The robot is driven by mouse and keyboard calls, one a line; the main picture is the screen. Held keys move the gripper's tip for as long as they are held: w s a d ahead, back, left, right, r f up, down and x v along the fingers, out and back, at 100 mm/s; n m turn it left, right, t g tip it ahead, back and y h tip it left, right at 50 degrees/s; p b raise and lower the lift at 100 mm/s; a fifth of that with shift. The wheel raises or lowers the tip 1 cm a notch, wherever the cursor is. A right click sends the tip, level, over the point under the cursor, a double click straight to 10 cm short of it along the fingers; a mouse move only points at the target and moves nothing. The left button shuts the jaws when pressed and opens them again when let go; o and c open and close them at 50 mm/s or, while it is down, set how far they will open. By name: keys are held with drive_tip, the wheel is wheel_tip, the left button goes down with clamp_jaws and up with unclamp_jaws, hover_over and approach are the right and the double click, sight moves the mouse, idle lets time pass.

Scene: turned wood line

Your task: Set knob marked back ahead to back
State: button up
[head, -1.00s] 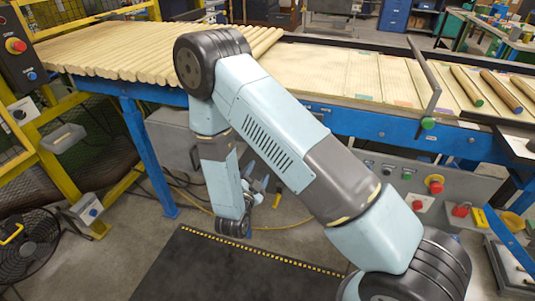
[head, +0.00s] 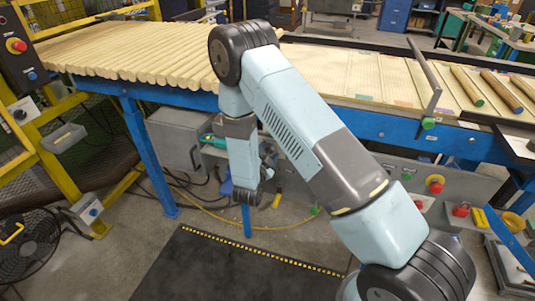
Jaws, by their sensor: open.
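No marking "back ahead" is readable, so I cannot tell which control is the knob. A small dark control (head: 388,168) shows on the grey control panel under the line, close beside my arm. Another dark knob (head: 20,114) sits on a pale box on the yellow frame at the left. My gripper (head: 267,159) hangs low in front of the blue table's underside, partly hidden behind my wrist. It is open and touches no control that I can see. My arm covers part of the grey panel.
The panel also has a green button (head: 407,176) and a red stop button (head: 435,182). Wooden rods (head: 150,52) lie on the blue-framed line (head: 390,127). A blue leg (head: 150,160) stands left of my gripper. A dark mat (head: 225,270) lies on open floor.

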drive_tip(key=shift+c, duration=0.3)
drive_tip(key=c, duration=1)
drive_tip(key=shift+n, duration=0.4)
drive_tip(key=n, duration=0.5)
drive_tip(key=shift+n, duration=0.3)
drive_tip(key=n, duration=0.5)
drive_tip(key=shift+f, duration=0.1)
drive_tip(key=shift+a+n, duration=0.1)
drive_tip(key=shift+n, duration=0.3)
drive_tip(key=o, duration=1.1)
drive_tip(key=shift+c, duration=0.2)
